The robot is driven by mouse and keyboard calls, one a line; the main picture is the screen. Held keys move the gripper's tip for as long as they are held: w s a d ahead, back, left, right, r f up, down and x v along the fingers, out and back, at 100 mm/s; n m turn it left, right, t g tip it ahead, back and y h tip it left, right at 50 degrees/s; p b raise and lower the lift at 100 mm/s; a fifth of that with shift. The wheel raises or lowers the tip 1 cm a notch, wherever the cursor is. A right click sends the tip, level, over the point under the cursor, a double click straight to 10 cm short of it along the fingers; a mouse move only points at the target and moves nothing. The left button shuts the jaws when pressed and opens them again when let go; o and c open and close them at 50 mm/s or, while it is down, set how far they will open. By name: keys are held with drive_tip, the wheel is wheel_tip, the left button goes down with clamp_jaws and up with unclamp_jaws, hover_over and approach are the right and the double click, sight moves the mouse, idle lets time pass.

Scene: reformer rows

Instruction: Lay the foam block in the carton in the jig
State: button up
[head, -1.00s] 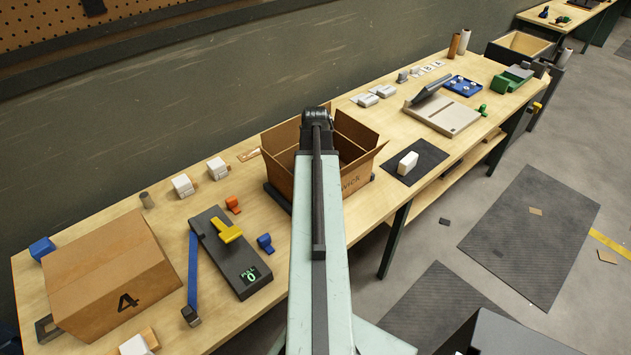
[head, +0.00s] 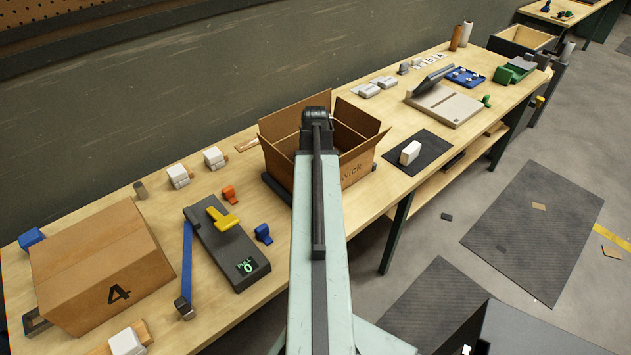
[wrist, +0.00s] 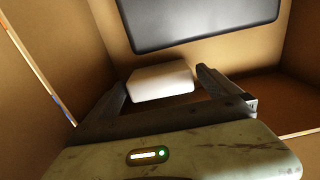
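The open brown carton (head: 355,165) stands upright at the middle of the bench, flaps out. Its base sits in a dark jig (head: 275,187), of which only an edge shows. My arm reaches over it and hides part of its inside. In the wrist view, my gripper (wrist: 162,82) is inside the carton walls (wrist: 50,50), with the white foam block (wrist: 160,80) between its two fingers. The fingers appear shut on its sides. A dark rounded panel (wrist: 200,20) lies beyond the block. The gap between block and carton floor cannot be judged.
A second white block (head: 410,152) stands on a dark mat (head: 432,150) right of the carton. A black device with a yellow handle (head: 222,217) and a closed carton marked 4 (head: 100,265) are to the left. A beige tray (head: 450,105) is farther right.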

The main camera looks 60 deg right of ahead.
drive_tip(key=shift+r+p, duration=3.9)
drive_tip(key=shift+r, duration=0.05)
